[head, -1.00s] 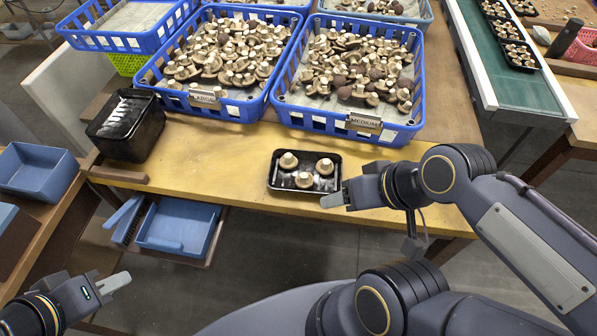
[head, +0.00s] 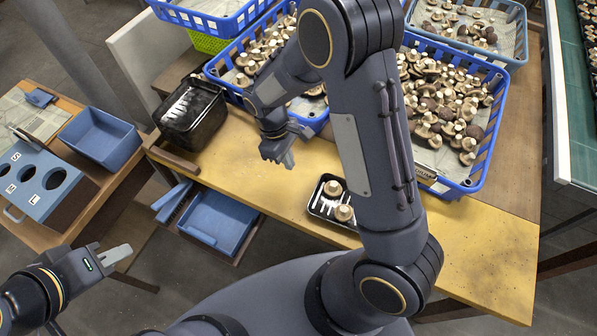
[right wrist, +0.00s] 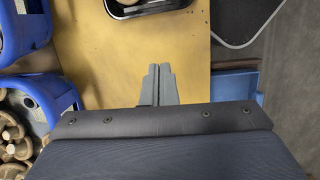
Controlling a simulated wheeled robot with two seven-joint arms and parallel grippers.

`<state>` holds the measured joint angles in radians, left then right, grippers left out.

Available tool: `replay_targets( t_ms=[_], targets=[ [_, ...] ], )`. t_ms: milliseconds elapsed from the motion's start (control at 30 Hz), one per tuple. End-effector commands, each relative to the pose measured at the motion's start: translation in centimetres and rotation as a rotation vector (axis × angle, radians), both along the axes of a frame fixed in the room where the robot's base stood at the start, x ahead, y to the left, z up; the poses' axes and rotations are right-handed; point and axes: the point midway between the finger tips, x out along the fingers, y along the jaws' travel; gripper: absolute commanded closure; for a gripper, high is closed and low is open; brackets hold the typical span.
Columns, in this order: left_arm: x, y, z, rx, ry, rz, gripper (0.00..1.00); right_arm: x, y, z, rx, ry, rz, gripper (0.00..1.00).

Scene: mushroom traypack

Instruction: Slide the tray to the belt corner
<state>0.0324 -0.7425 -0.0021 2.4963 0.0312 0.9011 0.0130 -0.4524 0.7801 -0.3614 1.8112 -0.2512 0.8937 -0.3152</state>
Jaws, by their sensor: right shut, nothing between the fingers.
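The small black tray (head: 318,212) holding mushrooms lies on the yellow table, partly hidden behind my right arm in the head view. Two of its mushrooms show there. Its rim also shows at the top of the right wrist view (right wrist: 150,13). My right gripper (head: 284,156) is shut and empty, left of the tray and apart from it. Its closed fingers show in the right wrist view (right wrist: 158,85). My left gripper (head: 115,256) is at the lower left, away from the table; its finger gap is unclear. The green belt (head: 585,150) is at the far right edge.
Blue crates of mushrooms (head: 480,165) stand along the back of the table. A stack of black trays (head: 190,118) sits at the table's left corner. A blue bin (head: 100,140) and a blue box with round holes (head: 38,200) are on a side table. Yellow surface (head: 475,240) is clear at right.

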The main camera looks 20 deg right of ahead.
Motion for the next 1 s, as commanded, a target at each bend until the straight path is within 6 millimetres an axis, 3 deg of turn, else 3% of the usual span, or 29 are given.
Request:
replay_targets(
  t_ms=[133, 267, 733, 800, 1000],
  targets=[
    [0.0, 0.0, 0.3, 0.000, 0.000, 0.000, 0.73, 0.3, 0.3, -1.2, -0.039, 0.021, 0.051, 1.00],
    [0.0, 0.0, -0.6, 0.000, 0.000, 0.000, 0.73, 0.1, 0.1, -2.5, -0.043, 0.023, 0.056, 1.00],
    [0.0, 0.0, -7.7, 0.000, 0.000, 0.000, 0.73, -1.9, -1.7, -11.8, -0.042, 0.023, 0.053, 1.00],
    [0.0, 0.0, -6.8, 0.000, 0.001, 0.000, 0.73, -2.8, -2.6, -10.8, -0.041, 0.022, 0.051, 1.00],
    [0.0, 0.0, -6.7, 0.000, 0.000, 0.000, 0.73, -4.4, -4.0, -10.8, -0.041, 0.022, 0.052, 1.00]
  ],
)
